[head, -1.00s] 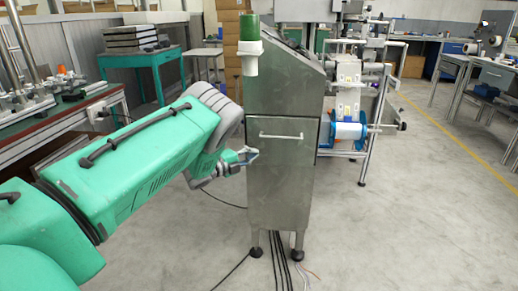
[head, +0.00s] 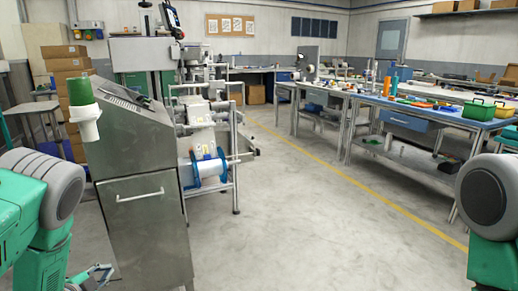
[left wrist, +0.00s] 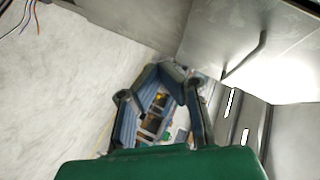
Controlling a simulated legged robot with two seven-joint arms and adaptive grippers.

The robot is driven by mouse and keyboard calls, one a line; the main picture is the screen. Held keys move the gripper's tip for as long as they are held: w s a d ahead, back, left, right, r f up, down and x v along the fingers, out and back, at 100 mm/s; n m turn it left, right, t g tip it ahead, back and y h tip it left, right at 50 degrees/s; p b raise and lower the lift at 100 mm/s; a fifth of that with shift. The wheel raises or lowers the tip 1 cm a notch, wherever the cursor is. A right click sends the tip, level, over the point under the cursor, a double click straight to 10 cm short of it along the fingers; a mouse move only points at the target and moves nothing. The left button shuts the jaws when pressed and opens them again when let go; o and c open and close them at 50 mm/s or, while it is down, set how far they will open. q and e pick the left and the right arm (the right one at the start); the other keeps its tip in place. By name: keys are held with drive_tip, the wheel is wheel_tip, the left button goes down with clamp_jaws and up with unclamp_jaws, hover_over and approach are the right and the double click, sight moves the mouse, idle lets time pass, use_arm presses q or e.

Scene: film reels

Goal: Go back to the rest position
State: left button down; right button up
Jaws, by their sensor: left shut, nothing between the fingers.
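My left gripper (head: 92,278) shows low at the left edge of the head view, below my green and grey left arm and just left of the steel cabinet (head: 150,225). In the left wrist view its bluish fingers (left wrist: 168,72) meet at their tips, shut and empty. The cabinet's handle and steel faces show at the upper right of that view, close to the gripper. My right arm shows only as a green and grey part at the right edge of the head view; its gripper is out of the frame.
A green and white cup-like part (head: 84,110) is on the cabinet's left side. A blue-flanged film reel (head: 208,170) sits on the frame behind. Workbenches (head: 420,105) with tools and boxes stand at the right. Open grey floor (head: 310,220) lies in the middle.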

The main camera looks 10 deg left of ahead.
use_arm(q)
drive_tip(key=s+d+f+n+g+p, duration=0.1)
drive_tip(key=s+d+f+n+g, duration=0.25)
drive_tip(key=s+d, duration=0.35)
drive_tip(key=s+d+f+n+g+p, duration=0.15)
drive_tip(key=s+d+n+g, duration=0.3)
drive_tip(key=s, duration=0.45)
drive_tip(key=s+d+r+n+g+p, duration=0.1)
drive_tip(key=s+d, duration=0.3)
drive_tip(key=s, duration=0.5)
drive_tip(key=s+d+r+n+g, duration=0.1)
drive_tip(key=s+d+g, duration=0.3)
drive_tip(key=s, duration=0.5)
drive_tip(key=shift+s+d+n+p, duration=0.15)
drive_tip(key=shift+d+n+p, duration=0.25)
drive_tip(key=shift+d+n, duration=0.35)
use_arm(e)
wheel_tip(320, 180, up, 5)
drive_tip(key=shift+r, duration=0.1)
drive_tip(key=shift+d, duration=0.15)
